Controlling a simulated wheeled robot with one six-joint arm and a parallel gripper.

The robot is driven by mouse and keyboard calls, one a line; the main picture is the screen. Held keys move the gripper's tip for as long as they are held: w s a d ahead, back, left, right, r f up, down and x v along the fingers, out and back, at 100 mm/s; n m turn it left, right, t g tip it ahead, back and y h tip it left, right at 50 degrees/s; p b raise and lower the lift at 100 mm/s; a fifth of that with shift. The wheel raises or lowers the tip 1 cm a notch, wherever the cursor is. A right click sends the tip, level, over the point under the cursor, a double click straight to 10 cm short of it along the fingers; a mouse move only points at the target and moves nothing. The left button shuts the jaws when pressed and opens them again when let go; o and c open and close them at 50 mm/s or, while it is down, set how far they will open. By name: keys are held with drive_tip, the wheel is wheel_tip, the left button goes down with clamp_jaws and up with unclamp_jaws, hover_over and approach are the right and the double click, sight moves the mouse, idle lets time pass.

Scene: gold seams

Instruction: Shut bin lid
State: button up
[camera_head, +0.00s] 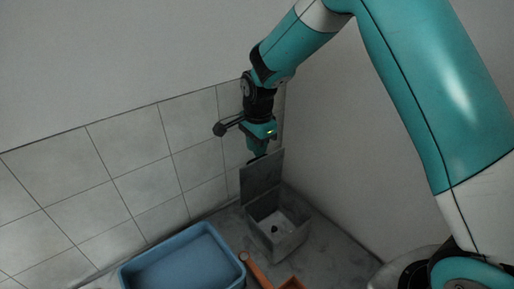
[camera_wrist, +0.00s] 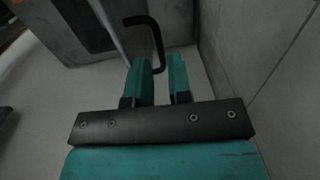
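The grey square bin (camera_head: 280,241) stands in the corner, with a small dark item inside. Its flat lid (camera_head: 262,176) is raised, standing nearly upright at the bin's back left side. My gripper (camera_head: 257,155) points down at the lid's top edge, partly hidden behind it; I cannot tell whether they touch. In the wrist view my gripper (camera_wrist: 164,72) has its two teal fingers apart with a gap between them. A bent black handle (camera_wrist: 151,28) reaches to the gap between the fingertips, and I see no grip on it.
A blue tub (camera_head: 185,262) is left of the bin on the grey counter. A tiled wall (camera_head: 140,170) is behind and a plain wall (camera_head: 350,150) rises close on the right.

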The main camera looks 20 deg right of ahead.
sight(259, 174)
drive_tip(key=shift+f, duration=1.3)
clamp_jaws()
